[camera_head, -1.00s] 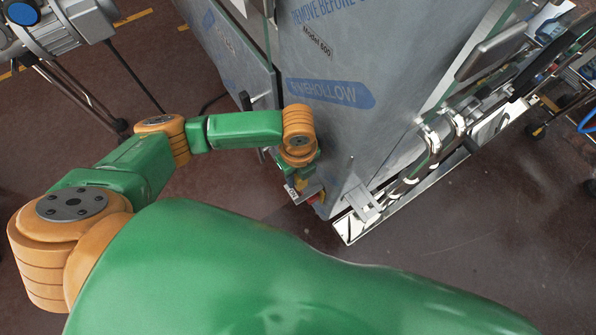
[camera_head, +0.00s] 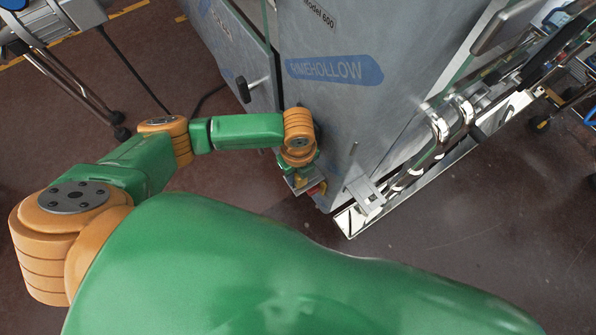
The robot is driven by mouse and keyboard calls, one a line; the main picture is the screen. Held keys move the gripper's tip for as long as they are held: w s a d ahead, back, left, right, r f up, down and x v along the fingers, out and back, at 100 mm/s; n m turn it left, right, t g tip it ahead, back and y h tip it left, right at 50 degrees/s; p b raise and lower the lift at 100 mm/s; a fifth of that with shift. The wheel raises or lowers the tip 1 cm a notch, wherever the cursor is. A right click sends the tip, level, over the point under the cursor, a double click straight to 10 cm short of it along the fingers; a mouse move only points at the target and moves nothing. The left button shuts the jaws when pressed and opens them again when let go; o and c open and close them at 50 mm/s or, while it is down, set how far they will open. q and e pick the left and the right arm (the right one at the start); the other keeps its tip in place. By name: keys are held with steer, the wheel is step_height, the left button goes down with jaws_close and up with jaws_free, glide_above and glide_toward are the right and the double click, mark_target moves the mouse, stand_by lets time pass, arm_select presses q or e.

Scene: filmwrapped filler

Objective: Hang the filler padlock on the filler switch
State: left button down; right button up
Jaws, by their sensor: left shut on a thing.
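My left arm reaches in from the left, and its gripper (camera_head: 309,184) hangs low beside the lower corner of the grey filler (camera_head: 345,115). Whether the padlock touches the filler cannot be told. I cannot make out the filler switch in this view. My right gripper is not in view.
A black door handle (camera_head: 243,89) sticks out from the filler's left side. A shiny metal rail frame (camera_head: 437,165) runs along its right side. A machine on a metal stand (camera_head: 62,84) is at the upper left. The brown floor (camera_head: 420,260) is clear at the lower right.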

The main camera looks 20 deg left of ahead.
arm_select(q)
steer(key=shift+s+f, duration=0.1)
steer(key=shift+f, duration=0.2)
stand_by(0.5)
